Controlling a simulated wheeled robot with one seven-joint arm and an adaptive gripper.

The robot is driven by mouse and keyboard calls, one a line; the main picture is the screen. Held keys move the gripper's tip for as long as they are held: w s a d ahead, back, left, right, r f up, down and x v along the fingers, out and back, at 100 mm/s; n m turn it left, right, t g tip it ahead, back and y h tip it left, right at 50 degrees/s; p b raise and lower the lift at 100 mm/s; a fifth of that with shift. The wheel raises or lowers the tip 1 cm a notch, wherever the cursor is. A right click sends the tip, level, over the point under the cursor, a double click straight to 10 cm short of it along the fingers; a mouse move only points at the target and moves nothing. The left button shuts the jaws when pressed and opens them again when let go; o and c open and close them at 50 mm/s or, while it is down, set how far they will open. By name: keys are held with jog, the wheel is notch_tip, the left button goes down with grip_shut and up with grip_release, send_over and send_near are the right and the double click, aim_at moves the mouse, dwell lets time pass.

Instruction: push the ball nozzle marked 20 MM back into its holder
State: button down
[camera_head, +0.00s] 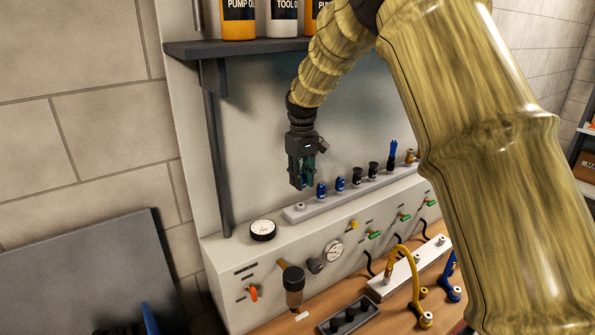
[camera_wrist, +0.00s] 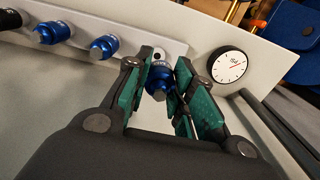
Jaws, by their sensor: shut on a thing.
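My gripper (camera_head: 301,184) hangs down above the left end of the pale holder rail (camera_head: 330,203). In the wrist view its green-padded fingers (camera_wrist: 165,63) are shut on a blue nozzle with a grey tip (camera_wrist: 158,82). A pale round socket or fitting (camera_wrist: 157,53) shows just beyond the held nozzle, at the rail's end; it also shows in the head view (camera_head: 300,206). I cannot tell whether the nozzle touches it. Two similar blue nozzles stand in the rail, one nearer (camera_head: 321,190) and one further right (camera_head: 340,184). No 20 MM mark is legible.
Two black pieces (camera_head: 364,173), a blue brush (camera_head: 393,152) and a brass piece (camera_head: 410,156) stand further right along the rail. A round gauge (camera_head: 263,230) sits left of the rail on the cabinet top. A shelf with bottles (camera_head: 240,46) is above.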

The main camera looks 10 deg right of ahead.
aim_at(301, 205)
jog(key=shift+r, duration=0.25)
jog(key=shift+w+f, duration=0.5)
jog(key=shift+w, duration=0.2)
jog(key=shift+s+r, duration=0.2)
jog(key=shift+s, duration=0.2)
jog(key=shift+w+f, duration=0.2)
jog(key=shift+f, duration=0.5)
jog(key=shift+s+f, duration=0.1)
jog(key=shift+f, duration=2.1)
jog(key=shift+f, duration=0.5)
jog(key=c, duration=1.1)
grip_release()
jog(key=shift+c, duration=0.2)
